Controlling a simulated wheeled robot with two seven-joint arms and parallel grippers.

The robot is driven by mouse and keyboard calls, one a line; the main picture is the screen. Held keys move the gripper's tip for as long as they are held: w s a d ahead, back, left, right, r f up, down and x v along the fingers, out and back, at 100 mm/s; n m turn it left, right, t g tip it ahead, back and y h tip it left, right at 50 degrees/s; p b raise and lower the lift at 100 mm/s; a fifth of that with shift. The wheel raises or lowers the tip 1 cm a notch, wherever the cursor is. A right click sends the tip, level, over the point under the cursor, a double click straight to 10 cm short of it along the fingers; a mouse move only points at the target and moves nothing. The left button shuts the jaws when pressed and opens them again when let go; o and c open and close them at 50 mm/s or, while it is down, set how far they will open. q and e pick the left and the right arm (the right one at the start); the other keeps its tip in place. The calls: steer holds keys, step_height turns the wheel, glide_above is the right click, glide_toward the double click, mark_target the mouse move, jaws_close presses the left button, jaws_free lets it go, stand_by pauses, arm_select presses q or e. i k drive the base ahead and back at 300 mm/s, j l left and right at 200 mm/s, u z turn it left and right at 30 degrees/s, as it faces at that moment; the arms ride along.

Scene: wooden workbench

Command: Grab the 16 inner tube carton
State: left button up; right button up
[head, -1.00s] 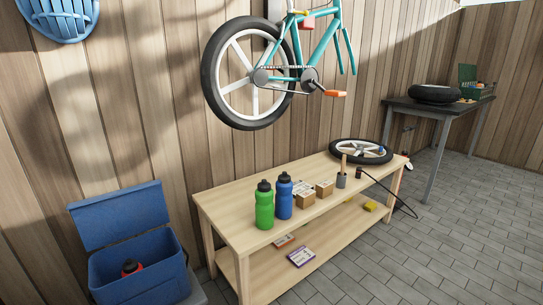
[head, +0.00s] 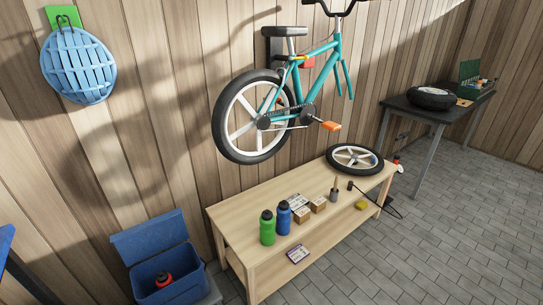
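Several small brown cardboard cartons stand together on the wooden workbench, right of the bottles. One is a front carton (head: 301,216), one is a right carton (head: 318,205), and a carton with a pale printed top (head: 297,201) is behind them. Their print is too small to read, so I cannot tell which is the 16 inner tube carton. A flat white and purple box (head: 298,254) lies on the lower shelf. Neither of my grippers is in view.
The workbench (head: 235,212) also holds a green bottle (head: 267,228), a blue bottle (head: 284,218), a grey cup (head: 334,195) and a wheel (head: 354,159). A bicycle (head: 290,90) hangs above. A blue cooler (head: 160,265) stands open at left. The right floor is clear.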

mark_target(302, 215)
steer(key=i+z, duration=0.75)
steer(key=i+j+z, duration=0.1)
steer(key=z, duration=0.3)
steer(key=i, duration=0.1)
